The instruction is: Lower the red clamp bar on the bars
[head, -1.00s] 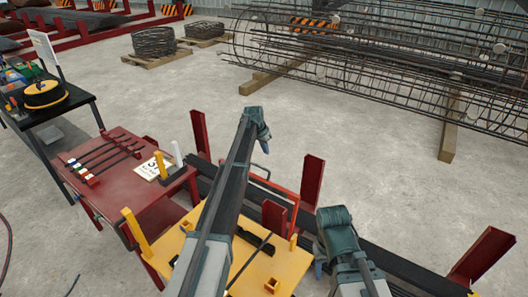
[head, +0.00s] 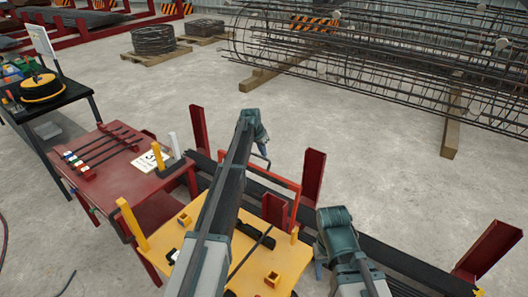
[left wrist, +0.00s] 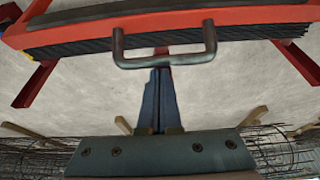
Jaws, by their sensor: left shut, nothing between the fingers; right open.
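The red clamp bar (head: 279,176) stands raised above the black bars in the head view, partly hidden behind my left arm. It crosses the top of the left wrist view (left wrist: 240,18), with a dark U-shaped handle (left wrist: 165,62) on its near side. My left gripper (head: 263,152) is shut and empty. In the left wrist view its fingertips (left wrist: 160,72) point at the middle of the handle and lie very close to it; I cannot tell whether they touch. The black bars (head: 390,252) lie between red posts. My right gripper (head: 319,265) is open, beside the yellow table.
Red posts (head: 314,177) stand up around the bars. A yellow-topped table (head: 262,262) is in front, with a red table (head: 105,160) holding rods to the left. A rebar cage (head: 400,60) lies at the back. The floor between is clear.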

